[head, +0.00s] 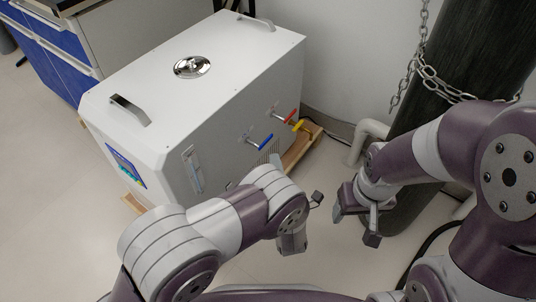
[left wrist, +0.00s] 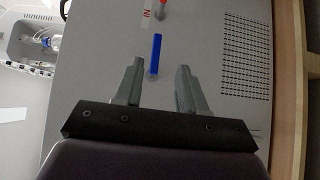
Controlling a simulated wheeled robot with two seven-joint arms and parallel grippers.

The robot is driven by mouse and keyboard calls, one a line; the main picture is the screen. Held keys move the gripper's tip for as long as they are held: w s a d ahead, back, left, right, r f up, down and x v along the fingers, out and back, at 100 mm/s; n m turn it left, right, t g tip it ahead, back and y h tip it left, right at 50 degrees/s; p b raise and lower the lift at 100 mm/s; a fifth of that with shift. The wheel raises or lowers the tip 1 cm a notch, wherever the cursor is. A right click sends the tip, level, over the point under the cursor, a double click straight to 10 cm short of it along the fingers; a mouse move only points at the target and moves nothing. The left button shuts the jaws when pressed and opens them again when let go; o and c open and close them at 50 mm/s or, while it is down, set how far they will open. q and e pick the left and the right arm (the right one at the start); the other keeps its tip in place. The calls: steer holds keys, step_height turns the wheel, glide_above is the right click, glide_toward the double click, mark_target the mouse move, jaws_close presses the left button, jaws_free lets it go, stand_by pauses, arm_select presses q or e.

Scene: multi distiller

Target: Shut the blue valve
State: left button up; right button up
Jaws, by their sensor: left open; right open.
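The blue valve (head: 260,142) is a blue lever handle on the side panel of a white distiller box (head: 205,85). In the left wrist view the blue valve (left wrist: 155,54) points up and down the picture, just beyond the fingertips. My left gripper (head: 303,222) is open in front of that panel. In the left wrist view its two fingers (left wrist: 160,82) are apart, with bare panel between them and nothing held. My right gripper (head: 358,217) is open and empty, right of the left one and away from the distiller.
A red valve (head: 286,117) and a yellow handle (head: 298,126) sit right of the blue one. The distiller stands on a wooden base (head: 300,148). A dark chained cylinder (head: 460,60) and white pipe (head: 368,132) stand at right. A blue-fronted cabinet (head: 45,55) is at back left.

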mark_target(269, 140)
arm_select(q)
steer(key=w+b, duration=0.2)
steer(key=w, duration=0.2)
steer(key=w+a+b, duration=0.1)
steer(key=w+b, duration=0.1)
steer(key=w, duration=0.2)
steer(key=w+a+b, duration=0.1)
steer(key=w, duration=0.3)
steer(key=shift+w+r+b, duration=0.1)
steer(key=shift+r+b, duration=0.1)
steer(key=shift+b, duration=0.2)
jaws_close()
